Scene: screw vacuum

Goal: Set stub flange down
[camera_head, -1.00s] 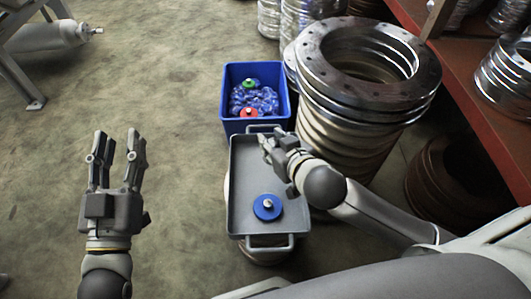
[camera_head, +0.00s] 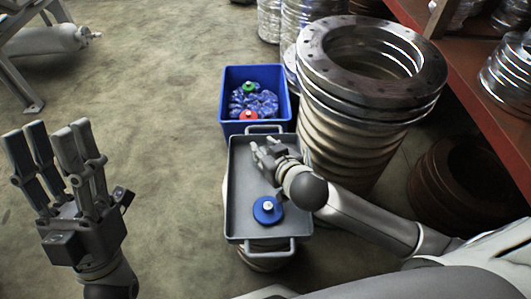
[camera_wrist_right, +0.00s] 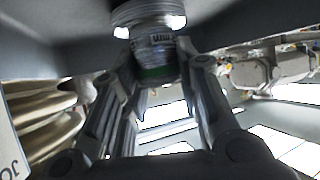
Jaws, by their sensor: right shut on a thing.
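My right gripper (camera_head: 264,154) is low over the far half of the grey tray (camera_head: 240,185). In the right wrist view its fingers close around a small metal stub flange (camera_wrist_right: 155,58) with a green band, below a shiny ringed end (camera_wrist_right: 148,14). In the head view the fingers hide this piece. I cannot tell whether it touches the tray. A blue disc (camera_head: 264,216) with a silver knob lies on the near half of the tray. My left gripper (camera_head: 52,142) is raised at the left, fingers apart and empty.
A blue crate (camera_head: 235,127) behind the tray holds blue items, with a green piece (camera_head: 249,87) and a red piece (camera_head: 248,115). A tall stack of metal flanges (camera_head: 345,90) stands close right. A red shelf (camera_head: 470,85) is farther right.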

